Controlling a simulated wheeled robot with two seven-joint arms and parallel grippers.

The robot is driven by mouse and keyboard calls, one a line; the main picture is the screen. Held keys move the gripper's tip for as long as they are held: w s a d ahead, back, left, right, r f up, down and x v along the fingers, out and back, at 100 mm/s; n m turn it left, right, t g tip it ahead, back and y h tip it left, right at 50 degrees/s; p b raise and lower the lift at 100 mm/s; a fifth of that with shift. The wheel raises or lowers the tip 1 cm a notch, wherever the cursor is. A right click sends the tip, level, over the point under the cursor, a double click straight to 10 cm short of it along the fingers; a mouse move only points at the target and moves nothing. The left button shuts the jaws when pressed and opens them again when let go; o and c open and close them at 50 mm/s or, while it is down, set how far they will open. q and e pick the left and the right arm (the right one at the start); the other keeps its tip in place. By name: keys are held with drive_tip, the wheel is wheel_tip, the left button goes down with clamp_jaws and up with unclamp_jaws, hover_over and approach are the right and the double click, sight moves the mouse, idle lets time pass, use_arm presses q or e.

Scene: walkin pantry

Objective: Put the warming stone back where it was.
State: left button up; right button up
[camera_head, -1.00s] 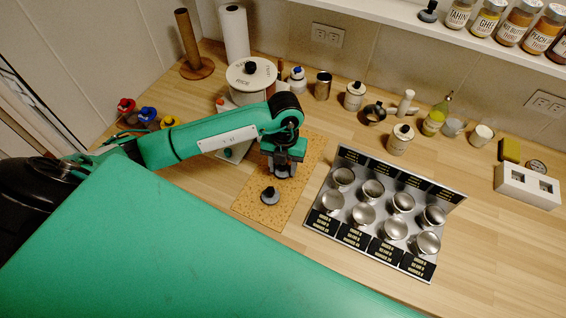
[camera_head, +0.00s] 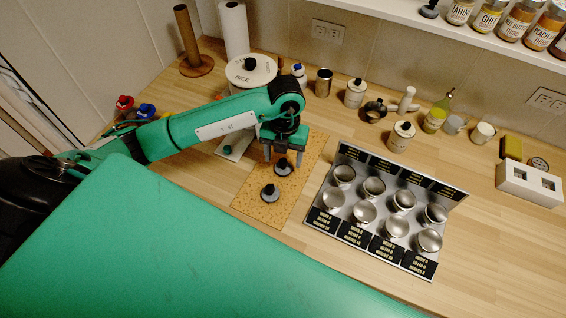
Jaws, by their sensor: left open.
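Two dark grey round pieces with black knobs rest on the cork mat (camera_head: 250,205). I cannot tell which is the warming stone. The rear piece (camera_head: 283,169) lies just below and between the fingers of my left gripper (camera_head: 284,158). The front piece (camera_head: 270,194) stands a little nearer to me, apart from the rear one. My left gripper is open, points down and seems to hold nothing. A similar dark knobbed piece (camera_head: 429,11) sits on the wall shelf at the top. My right gripper is not in view.
A steel rack (camera_head: 318,218) with several round metal tins stands right of the mat. A white RICE canister (camera_head: 262,75) is behind my left arm. Several bottles and jars line the wall. The wooden counter (camera_head: 480,240) is clear right of the rack.

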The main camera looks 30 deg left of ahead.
use_arm(q)
wheel_tip(320, 180, up, 9)
drive_tip(key=w+b, duration=0.1)
drive_tip(key=b, duration=0.1)
drive_tip(key=shift+a, duration=0.15)
idle(0.5)
